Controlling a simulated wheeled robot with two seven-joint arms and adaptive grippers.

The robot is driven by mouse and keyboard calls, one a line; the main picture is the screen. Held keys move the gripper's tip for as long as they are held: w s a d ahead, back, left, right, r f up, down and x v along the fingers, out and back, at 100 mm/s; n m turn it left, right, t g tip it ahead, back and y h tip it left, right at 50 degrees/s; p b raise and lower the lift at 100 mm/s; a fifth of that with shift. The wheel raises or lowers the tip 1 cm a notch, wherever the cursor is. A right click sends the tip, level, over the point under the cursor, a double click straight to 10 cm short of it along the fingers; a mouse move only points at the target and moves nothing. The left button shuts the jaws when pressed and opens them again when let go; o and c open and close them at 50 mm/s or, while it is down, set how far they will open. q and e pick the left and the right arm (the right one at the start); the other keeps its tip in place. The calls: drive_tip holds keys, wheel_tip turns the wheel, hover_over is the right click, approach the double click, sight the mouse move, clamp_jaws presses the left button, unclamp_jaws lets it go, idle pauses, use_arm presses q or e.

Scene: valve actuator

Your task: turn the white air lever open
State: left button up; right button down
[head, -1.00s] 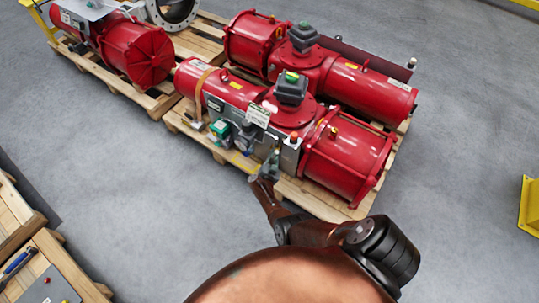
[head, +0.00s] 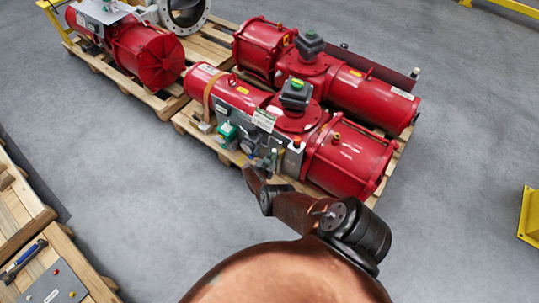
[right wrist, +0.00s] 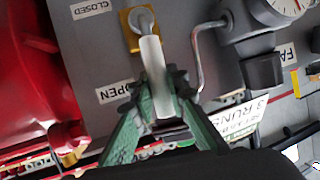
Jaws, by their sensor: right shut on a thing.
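The white air lever (right wrist: 154,72) shows in the right wrist view. It runs down the picture from its pivot on a yellow plate (right wrist: 131,36) on the grey panel (right wrist: 80,62). The OPEN label (right wrist: 115,92) is to the left of the lever, and the CLOSED label (right wrist: 91,8) is at the upper left. The green fingers of my right gripper (right wrist: 158,96) are shut on the lever's lower part from both sides. In the head view, my right gripper (head: 268,163) is at the front panel of the near red actuator (head: 293,113); the lever is too small to make out there. My left gripper is not in view.
A bent metal tube (right wrist: 199,62) and a gauge (right wrist: 288,8) sit right of the lever. A red cylinder (right wrist: 35,80) is close on the left. The actuators rest on wooden pallets (head: 183,121). The grey floor (head: 130,200) in front is clear.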

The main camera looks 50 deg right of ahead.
drive_tip(key=shift+a, duration=0.1)
idle(0.4)
drive_tip(key=c, duration=1.8)
unclamp_jaws()
drive_tip(key=shift+c, duration=0.2)
